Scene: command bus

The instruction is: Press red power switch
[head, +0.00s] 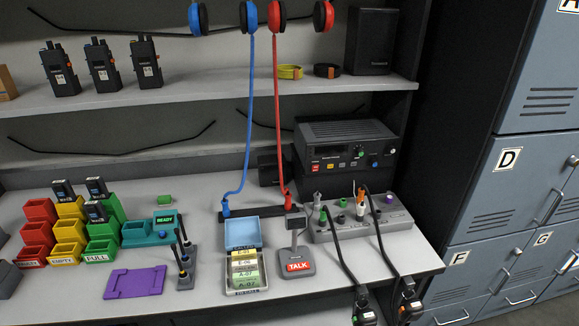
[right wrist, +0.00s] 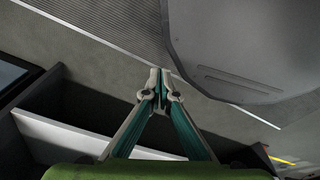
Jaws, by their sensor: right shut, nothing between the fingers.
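A black radio unit (head: 346,135) stands on the desk below the shelf in the head view. A small red button (head: 315,166) is at the lower left of its front panel, beside a row of small coloured buttons; its label is too small to read. In the right wrist view my right gripper (right wrist: 160,78) is shut and empty, with its fingertips together. The radio and the red button do not show in that view. Neither gripper shows in the head view.
In front of the radio stands a grey panel (head: 342,231) with knobs and two black cables. A TALK microphone (head: 298,262), a blue box of cards (head: 245,234), and red and blue headset cords stand left of it. Blue lockers (head: 515,180) are at right.

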